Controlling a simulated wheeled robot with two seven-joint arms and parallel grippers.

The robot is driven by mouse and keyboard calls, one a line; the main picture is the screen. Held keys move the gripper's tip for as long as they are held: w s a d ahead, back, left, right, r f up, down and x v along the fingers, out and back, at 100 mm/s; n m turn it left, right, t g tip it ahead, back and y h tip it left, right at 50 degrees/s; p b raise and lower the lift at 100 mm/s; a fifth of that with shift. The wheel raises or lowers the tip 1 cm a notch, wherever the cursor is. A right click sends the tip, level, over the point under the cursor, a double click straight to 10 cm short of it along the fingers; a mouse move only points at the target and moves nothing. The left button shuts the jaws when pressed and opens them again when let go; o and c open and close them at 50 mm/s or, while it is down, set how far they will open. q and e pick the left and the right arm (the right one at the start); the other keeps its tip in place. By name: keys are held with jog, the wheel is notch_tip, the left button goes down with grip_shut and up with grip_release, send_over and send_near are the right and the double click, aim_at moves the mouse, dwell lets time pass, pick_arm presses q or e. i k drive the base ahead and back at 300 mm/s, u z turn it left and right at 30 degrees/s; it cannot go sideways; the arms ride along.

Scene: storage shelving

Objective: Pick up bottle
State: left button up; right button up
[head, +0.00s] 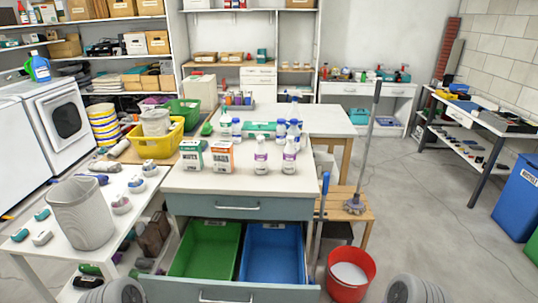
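Two white bottles with purple labels stand upright near the front right of the cabinet top: one bottle (261,156) at left and another bottle (289,157) close to its right. Several blue-capped bottles (280,132) stand just behind them, with one more blue-capped bottle (236,130) further left. A blue jug-like bottle (40,68) stands on the washing machine at far left. The task does not say which bottle is meant. Neither of my grippers shows; only rounded grey parts, probably of my arms, show at the bottom edge.
Two cartons (221,156) stand left of the bottles. The cabinet's lower drawer (222,290) is pulled out, holding a green bin (205,250) and a blue bin (273,252). A red bucket (350,275) and mop (365,150) stand right. The cabinet top's front strip is clear.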

aim_at(261, 152)
jog(key=i, duration=0.45)
jog(key=u, duration=0.7)
